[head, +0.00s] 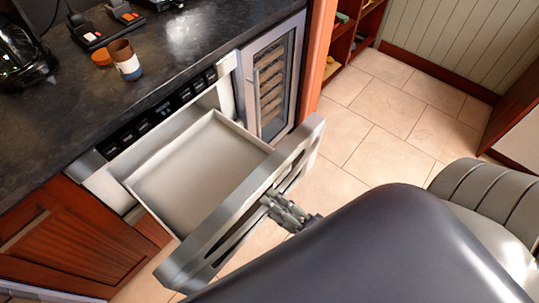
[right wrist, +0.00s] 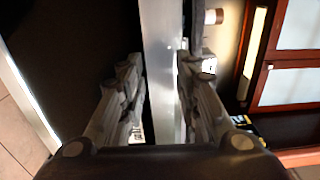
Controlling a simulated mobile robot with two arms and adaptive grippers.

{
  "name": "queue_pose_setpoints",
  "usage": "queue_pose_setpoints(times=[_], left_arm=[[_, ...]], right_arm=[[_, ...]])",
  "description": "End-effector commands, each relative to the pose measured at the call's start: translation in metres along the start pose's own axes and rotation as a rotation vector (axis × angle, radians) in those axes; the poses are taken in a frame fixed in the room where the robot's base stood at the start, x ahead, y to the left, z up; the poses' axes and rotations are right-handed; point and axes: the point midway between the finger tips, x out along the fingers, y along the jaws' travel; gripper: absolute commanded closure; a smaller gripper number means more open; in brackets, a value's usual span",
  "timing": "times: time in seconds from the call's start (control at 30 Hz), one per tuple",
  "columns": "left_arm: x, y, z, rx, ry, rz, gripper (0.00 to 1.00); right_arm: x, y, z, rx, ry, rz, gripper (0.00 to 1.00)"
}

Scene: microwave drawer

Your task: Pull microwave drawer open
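The microwave drawer (head: 205,170) is pulled well out from under the dark counter, and its pale, empty inside shows from above. Its silver front panel (head: 305,137) carries a long handle bar (head: 228,243) on the outer face. My right gripper (head: 277,205) is at the middle of that handle. In the right wrist view my right gripper's fingers (right wrist: 161,85) stand on both sides of the light metal bar (right wrist: 160,30) and appear closed on it. The fingertips' exact contact is partly hidden. My left gripper is out of view.
A control panel (head: 160,108) runs above the drawer opening. A glass-door cooler (head: 272,85) stands right of it, and a wooden cabinet (head: 75,240) left. A brown-and-white cup (head: 126,62) stands on the counter (head: 165,40). Tiled floor (head: 375,125) is clear at right.

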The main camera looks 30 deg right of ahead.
Motion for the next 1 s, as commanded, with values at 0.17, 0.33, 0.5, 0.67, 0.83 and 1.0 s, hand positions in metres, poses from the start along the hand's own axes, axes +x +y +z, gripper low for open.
queue_pose_setpoints(times=[0.17,0.33,0.5,0.67,0.83,1.0], left_arm=[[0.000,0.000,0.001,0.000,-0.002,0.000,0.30],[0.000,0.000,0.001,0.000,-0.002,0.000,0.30],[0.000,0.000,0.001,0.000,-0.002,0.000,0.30],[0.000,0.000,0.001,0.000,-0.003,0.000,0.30],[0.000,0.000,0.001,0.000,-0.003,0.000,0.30],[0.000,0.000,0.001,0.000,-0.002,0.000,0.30]], right_arm=[[-0.040,0.002,0.001,0.001,-0.002,0.007,0.70],[-0.074,0.002,0.001,0.001,-0.002,0.007,0.70],[-0.096,0.001,0.000,0.001,-0.001,0.004,0.70],[-0.103,0.000,0.000,0.001,0.000,0.002,0.70],[-0.104,0.000,0.000,0.001,0.000,0.002,0.70],[-0.103,0.000,0.000,0.001,0.000,0.002,0.70]])
